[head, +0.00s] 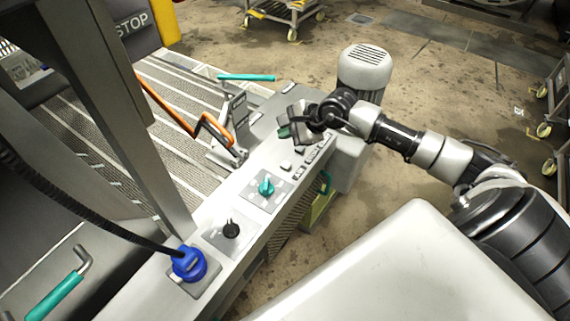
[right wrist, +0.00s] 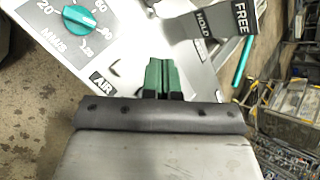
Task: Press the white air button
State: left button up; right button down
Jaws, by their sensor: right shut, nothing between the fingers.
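My right gripper (head: 285,131) is over the far end of the grey control panel (head: 250,211) in the head view. In the right wrist view its green fingertips (right wrist: 162,76) are together, with nothing between them. The AIR label (right wrist: 103,84) lies just left of the fingertips. A pale patch beside this label may be the white air button, but it is washed out and partly hidden. I cannot tell whether the fingertips touch the panel. Small pale buttons (head: 286,165) sit on the panel on the near side of the gripper. My left gripper is not in view.
A teal timer knob (head: 266,186) marked MINS also shows in the right wrist view (right wrist: 82,20). A black knob (head: 231,229) and a blue plug (head: 188,263) are nearer. An orange lever (head: 214,127) stands left of the gripper; a ribbed white motor (head: 364,70) stands behind it.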

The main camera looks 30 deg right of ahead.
jog(key=b, duration=0.5)
send_over(286, 165)
notch_tip(286, 165, down, 8)
jog(key=shift+r, duration=0.1)
jog(key=shift+f, duration=0.5)
jog(key=shift+f+b, duration=0.1)
jog(key=shift+b, duration=0.25)
dwell(1.3)
jog(key=shift+f+b, duration=0.3)
jog(key=shift+b, duration=0.15)
jog(key=shift+s+f+b, duration=0.1)
jog(key=shift+f+b, duration=0.45)
dwell(0.6)
dwell(0.3)
jog(key=shift+r+p, duration=0.5)
jog(key=shift+r, duration=0.45)
jog(key=shift+r, duration=0.1)
